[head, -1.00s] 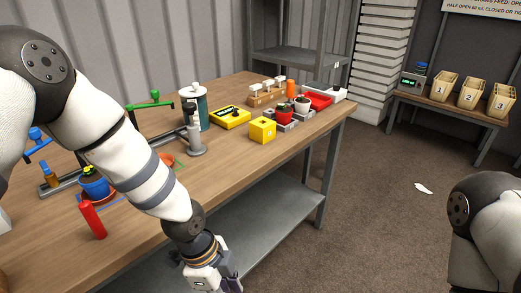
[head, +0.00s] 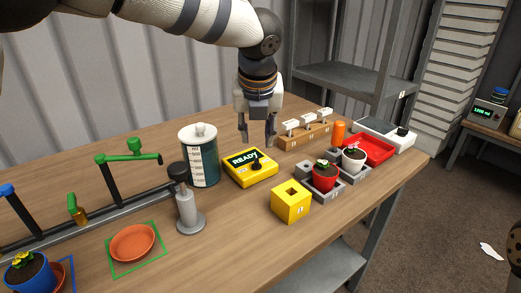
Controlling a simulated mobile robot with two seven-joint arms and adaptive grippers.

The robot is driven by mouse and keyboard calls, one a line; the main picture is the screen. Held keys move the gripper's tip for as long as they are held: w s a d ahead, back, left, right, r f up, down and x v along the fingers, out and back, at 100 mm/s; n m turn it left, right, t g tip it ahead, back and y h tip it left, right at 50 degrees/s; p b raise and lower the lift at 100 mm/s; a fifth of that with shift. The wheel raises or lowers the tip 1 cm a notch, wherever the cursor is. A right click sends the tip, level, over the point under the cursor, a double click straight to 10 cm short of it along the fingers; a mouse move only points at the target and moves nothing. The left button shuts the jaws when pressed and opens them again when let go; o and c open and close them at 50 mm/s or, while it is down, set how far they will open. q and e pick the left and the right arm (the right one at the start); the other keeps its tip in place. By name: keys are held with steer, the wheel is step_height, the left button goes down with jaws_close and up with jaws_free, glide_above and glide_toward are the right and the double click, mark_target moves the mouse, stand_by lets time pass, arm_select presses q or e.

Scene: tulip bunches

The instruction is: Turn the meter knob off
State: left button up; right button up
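The yellow meter (head: 238,178) sits on the wooden table near the middle of the head view. Its dark panel reads "READY", and a black knob (head: 256,163) stands on its top at the right. My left gripper (head: 257,138) points down just behind the meter in the picture, with its two dark fingers spread and nothing between them. The fingertips appear above and beyond the knob, apart from it. My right gripper is out of the picture; only a piece of my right arm shows at the right edge.
A green canister (head: 204,163) stands left of the meter, with a grey pump-like tool (head: 187,207) in front. A yellow cube (head: 291,203) and potted plants are at the right. A wooden rack (head: 306,138) stands behind right. Bare table lies behind the meter.

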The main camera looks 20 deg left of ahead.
mark_target(257, 160)
arm_select(q)
steer(key=x, duration=0.9)
steer(key=shift+s+f+b, duration=0.1)
steer(key=shift+f+b, duration=0.15)
steer(key=shift+b, duration=0.1)
jaws_close()
